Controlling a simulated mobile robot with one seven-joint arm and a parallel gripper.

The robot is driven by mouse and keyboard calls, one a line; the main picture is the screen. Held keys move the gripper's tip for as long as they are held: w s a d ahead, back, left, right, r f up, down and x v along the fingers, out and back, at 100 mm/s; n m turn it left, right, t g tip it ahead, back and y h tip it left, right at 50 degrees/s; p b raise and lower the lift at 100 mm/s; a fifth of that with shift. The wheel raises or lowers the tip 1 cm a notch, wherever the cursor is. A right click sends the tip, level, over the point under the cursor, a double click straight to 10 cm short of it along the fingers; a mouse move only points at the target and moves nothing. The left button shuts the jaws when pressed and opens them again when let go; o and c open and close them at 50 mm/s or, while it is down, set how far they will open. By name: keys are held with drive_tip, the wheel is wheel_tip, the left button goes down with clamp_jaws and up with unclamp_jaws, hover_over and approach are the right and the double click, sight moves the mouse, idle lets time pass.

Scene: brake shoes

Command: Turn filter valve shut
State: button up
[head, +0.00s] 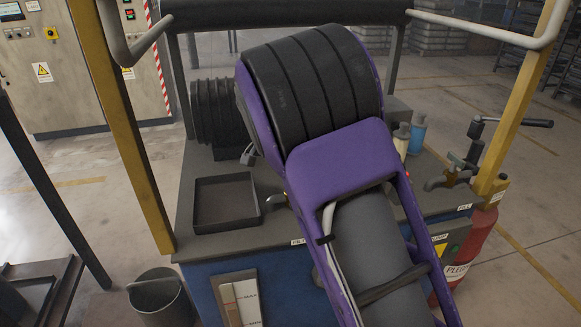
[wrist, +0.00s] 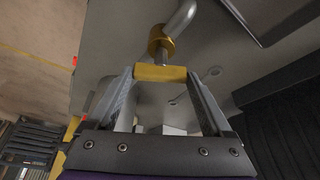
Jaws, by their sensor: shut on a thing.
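The filter valve shows in the wrist view as a brass body (wrist: 160,43) on a bent grey pipe, with a yellow bar handle (wrist: 160,73) on its stem. My gripper (wrist: 161,75) is shut on the handle, one finger at each end of the bar. In the head view my purple and black arm hides my gripper and most of the valve. Only a small brass spout (head: 276,200) shows left of the arm, near a partly hidden label (head: 298,241). I cannot tell the valve's exact angle.
A second tap (head: 447,179) stands at the bench's right, by a red cylinder (head: 467,250). A black tray (head: 226,222) lies left of my arm. Bottles (head: 417,135) stand behind it. Yellow posts (head: 122,135) flank the bench. A bucket (head: 160,299) stands on the floor.

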drive_tip(key=m+g+p, duration=0.1)
drive_tip(key=m, duration=0.2)
drive_tip(key=m+g+h+p, duration=0.1)
drive_tip(key=m+p, duration=0.1)
drive_tip(key=shift+w+a+m, duration=0.1)
drive_tip(key=shift+w+m, duration=0.05)
drive_tip(key=shift+m, duration=0.25)
idle(0.4)
drive_tip(key=o, duration=1.1)
drive_tip(key=shift+o, duration=0.2)
drive_tip(key=p+v, duration=0.2)
drive_tip(key=v, duration=1.5)
drive_tip(key=shift+a+r, duration=0.15)
drive_tip(key=shift+r, duration=0.05)
drive_tip(key=shift+w, duration=0.1)
